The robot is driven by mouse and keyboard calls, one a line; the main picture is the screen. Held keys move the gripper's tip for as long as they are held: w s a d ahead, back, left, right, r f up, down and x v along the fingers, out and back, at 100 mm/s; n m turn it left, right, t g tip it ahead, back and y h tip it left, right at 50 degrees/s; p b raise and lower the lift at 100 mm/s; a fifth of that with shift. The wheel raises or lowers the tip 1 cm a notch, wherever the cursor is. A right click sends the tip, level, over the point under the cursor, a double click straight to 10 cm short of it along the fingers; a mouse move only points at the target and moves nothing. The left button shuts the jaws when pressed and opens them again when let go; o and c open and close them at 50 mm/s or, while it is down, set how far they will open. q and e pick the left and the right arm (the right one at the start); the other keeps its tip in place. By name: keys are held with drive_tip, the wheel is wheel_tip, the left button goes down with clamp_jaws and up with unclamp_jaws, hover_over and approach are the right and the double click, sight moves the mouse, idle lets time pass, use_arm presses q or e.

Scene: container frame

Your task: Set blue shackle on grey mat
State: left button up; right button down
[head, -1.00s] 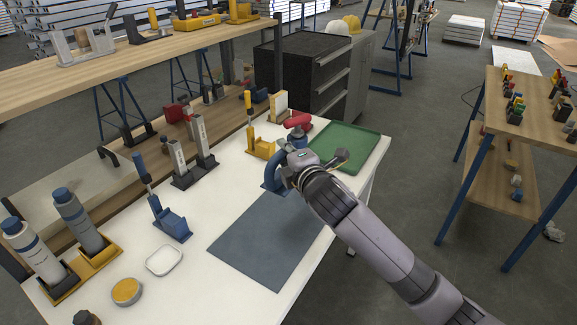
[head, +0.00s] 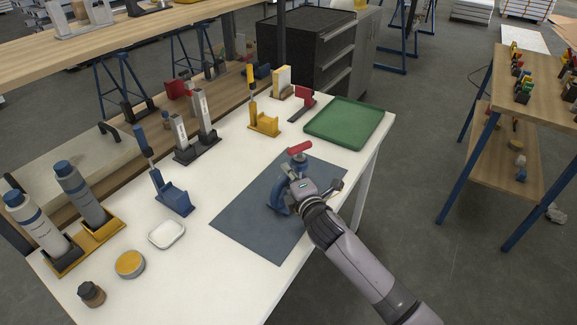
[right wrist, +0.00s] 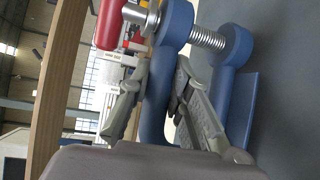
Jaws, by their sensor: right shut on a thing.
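The blue shackle (head: 279,198), with a red-handled pin (head: 299,148), is in my right gripper (head: 292,186) over the right-hand part of the grey mat (head: 248,212). In the right wrist view the two fingers (right wrist: 158,95) are shut on either side of the blue shackle (right wrist: 178,22). Its red handle shows at the upper left and its flat blue foot at the right, close to the grey mat surface (right wrist: 292,85). I cannot tell whether the foot touches the mat. My gripper hides part of the shackle in the head view. My left gripper is not in view.
A green tray (head: 345,122) stands at the table's far right corner. A yellow holder (head: 264,122) and a red item (head: 304,98) are behind the mat. A blue holder (head: 174,198), a white dish (head: 167,233) and a round yellow-topped tin (head: 130,264) are left of it.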

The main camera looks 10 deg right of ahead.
drive_tip(key=shift+f, duration=0.3)
drive_tip(key=shift+f, duration=0.15)
drive_tip(key=c, duration=1.9)
unclamp_jaws()
drive_tip(key=shift+f, duration=0.2)
drive_tip(key=o, duration=0.4)
drive_tip(key=shift+o, duration=0.2)
